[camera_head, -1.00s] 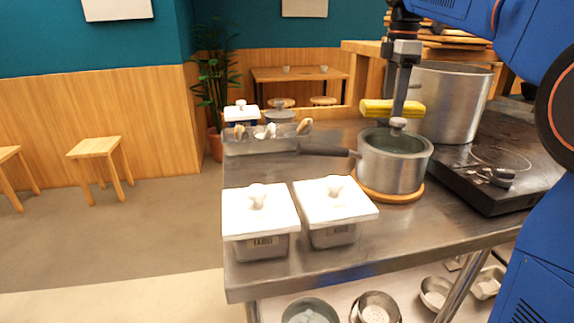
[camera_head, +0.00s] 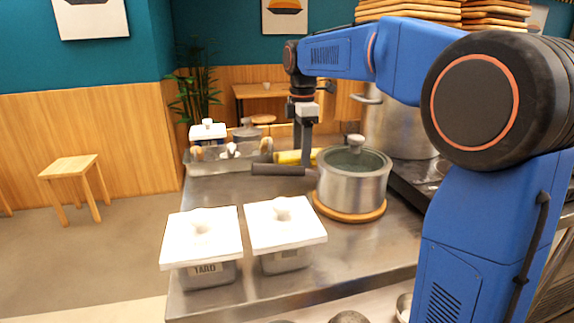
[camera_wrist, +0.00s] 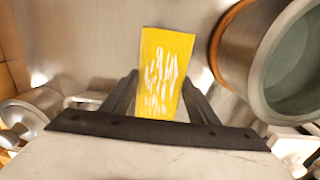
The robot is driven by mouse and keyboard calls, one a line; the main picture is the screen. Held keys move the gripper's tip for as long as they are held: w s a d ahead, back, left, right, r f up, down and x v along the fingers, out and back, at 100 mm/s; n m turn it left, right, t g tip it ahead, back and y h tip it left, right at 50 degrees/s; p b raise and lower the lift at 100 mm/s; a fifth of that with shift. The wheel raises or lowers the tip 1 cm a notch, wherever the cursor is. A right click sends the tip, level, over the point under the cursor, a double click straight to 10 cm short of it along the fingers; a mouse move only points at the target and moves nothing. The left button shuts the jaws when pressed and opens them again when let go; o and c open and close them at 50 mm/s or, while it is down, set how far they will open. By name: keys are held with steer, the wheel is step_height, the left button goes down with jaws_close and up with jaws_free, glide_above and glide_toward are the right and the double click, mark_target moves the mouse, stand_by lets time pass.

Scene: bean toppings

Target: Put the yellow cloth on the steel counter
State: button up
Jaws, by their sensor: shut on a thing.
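The yellow cloth (camera_head: 290,157) shows as a rolled strip behind the saucepan's dark handle. My gripper (camera_head: 306,152) is shut on it. In the wrist view the cloth (camera_wrist: 165,65) is flat-faced with white marks and sits between my two fingers (camera_wrist: 160,100). The steel counter (camera_head: 350,250) lies under the pots and boxes, and it also fills the background of the wrist view (camera_wrist: 95,40). The cloth is low over the counter's back part. The handle and the saucepan hide its lower side, so I cannot tell if it touches the counter.
A lidded saucepan (camera_head: 352,185) on a round wooden board (camera_head: 372,214) stands right beside my gripper. A large stockpot (camera_head: 395,125) is behind it. Two white-lidded boxes (camera_head: 203,235) stand in front, and a utensil tray (camera_head: 225,165) is at the left. Counter between them is bare.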

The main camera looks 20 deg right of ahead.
mark_target(288, 154)
step_height(288, 154, down, 2)
steer(key=shift+f, duration=0.15)
steer(key=shift+a+f, duration=0.2)
steer(key=shift+a, duration=0.8)
steer(key=shift+a+f, duration=0.2)
steer(key=shift+a, duration=0.8)
steer(key=shift+f, duration=0.2)
steer(key=shift+f, duration=0.15)
steer(key=o, duration=1.2)
steer(key=shift+c, duration=0.2)
step_height(288, 154, up, 12)
steer(key=shift+r, duration=0.15)
